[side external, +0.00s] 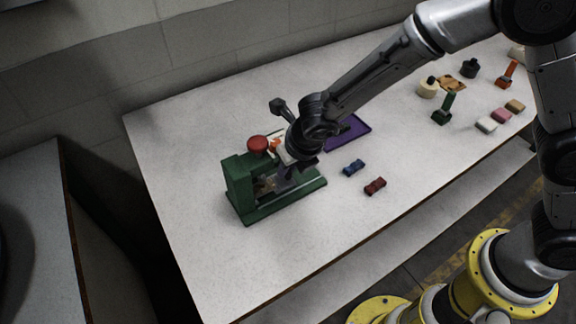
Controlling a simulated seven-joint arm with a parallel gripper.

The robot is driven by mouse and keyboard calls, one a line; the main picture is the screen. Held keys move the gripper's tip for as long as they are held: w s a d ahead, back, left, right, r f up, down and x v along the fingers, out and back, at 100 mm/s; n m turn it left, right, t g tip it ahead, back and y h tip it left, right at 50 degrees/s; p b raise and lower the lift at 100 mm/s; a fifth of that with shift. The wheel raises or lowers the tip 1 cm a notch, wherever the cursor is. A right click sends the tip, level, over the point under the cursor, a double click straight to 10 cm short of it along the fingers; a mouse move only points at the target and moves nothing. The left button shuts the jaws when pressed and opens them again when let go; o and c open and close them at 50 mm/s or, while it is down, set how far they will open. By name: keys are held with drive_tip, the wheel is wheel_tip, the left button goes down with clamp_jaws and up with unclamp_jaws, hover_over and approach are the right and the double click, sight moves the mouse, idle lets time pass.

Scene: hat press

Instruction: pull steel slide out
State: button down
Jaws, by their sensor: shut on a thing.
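A green hat press (241,192) with a red knob (257,144) on top stands near the left end of the white table. Its green base reaches to the right under my gripper (284,181). My gripper points down over this base, beside the upright of the press, and is shut on what looks like the steel slide. The slide is mostly hidden by my gripper and the press, so its exact position cannot be told.
A purple tray (348,133) lies behind my gripper. A blue block (354,167) and a dark red block (375,186) lie to its right. A green stamp (443,110) and several small items stand farther right. The table's front left is clear.

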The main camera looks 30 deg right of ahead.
idle(0.9)
drive_tip(key=d, duration=0.8)
drive_tip(key=shift+d, duration=0.15)
drive_tip(key=c, duration=1.1)
unclamp_jaws()
drive_tip(key=v, duration=1.4)
drive_tip(key=shift+f, duration=0.1)
